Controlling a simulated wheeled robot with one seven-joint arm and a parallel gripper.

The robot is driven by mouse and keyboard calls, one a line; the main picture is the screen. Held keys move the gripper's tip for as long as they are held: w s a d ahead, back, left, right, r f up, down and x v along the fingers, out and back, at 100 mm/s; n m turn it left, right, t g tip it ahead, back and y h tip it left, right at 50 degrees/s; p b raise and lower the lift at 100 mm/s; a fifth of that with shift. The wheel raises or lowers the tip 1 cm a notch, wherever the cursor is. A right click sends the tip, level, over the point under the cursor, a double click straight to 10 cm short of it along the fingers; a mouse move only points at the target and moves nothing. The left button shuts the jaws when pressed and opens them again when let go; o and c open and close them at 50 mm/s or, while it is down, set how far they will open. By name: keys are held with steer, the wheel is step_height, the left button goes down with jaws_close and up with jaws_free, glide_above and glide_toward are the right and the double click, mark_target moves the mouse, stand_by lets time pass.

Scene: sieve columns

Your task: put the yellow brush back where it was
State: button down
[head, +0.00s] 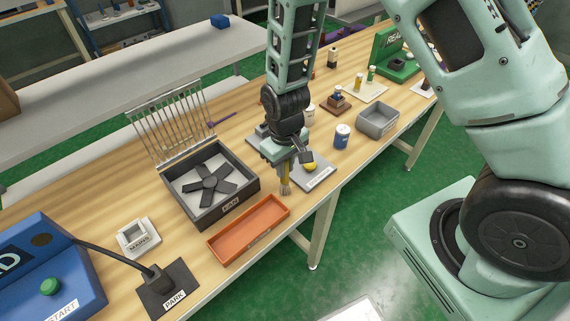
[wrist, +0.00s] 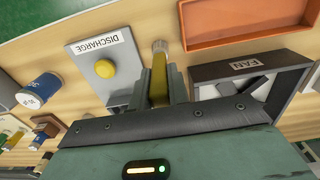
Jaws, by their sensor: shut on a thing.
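My gripper (head: 284,168) is shut on the yellow brush (head: 286,181). The brush hangs bristles down below the fingers, near the table's front edge. In the wrist view the brush (wrist: 158,84) lies between the two fingers, its pale bristles pointing away from the gripper. I cannot tell whether the bristle tip touches the table. The brush is between the orange tray (head: 225,242) and the grey DISCHARGE plate (head: 322,179) with its yellow button (head: 310,167). The spot where the brush was before is not identifiable here.
The dark FAN box (head: 230,210) stands left of my gripper, with a metal rack (head: 172,125) behind it. A blue-and-white jar (head: 342,136) and a grey bin (head: 377,120) stand to the right. The black PARK plate (head: 182,291) lies front left.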

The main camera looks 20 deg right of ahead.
steer(key=shift+f, duration=0.1)
steer(key=c, duration=1.3)
jaws_free()
steer(key=shift+c, duration=0.2)
step_height(320, 180, up, 12)
steer(key=shift+r+b, duration=0.1)
steer(key=shift+b, duration=0.65)
steer(key=s+a+r+n, duration=0.2)
steer(key=s+a+r, duration=0.1)
steer(key=s, duration=0.7)
steer(key=s+a+r+n, duration=0.2)
steer(key=s+r, duration=0.3)
steer(key=s, duration=0.5)
steer(key=shift+a+r+y, duration=0.3)
steer(key=shift+a+r, duration=0.1)
steer(key=shift+a, duration=0.25)
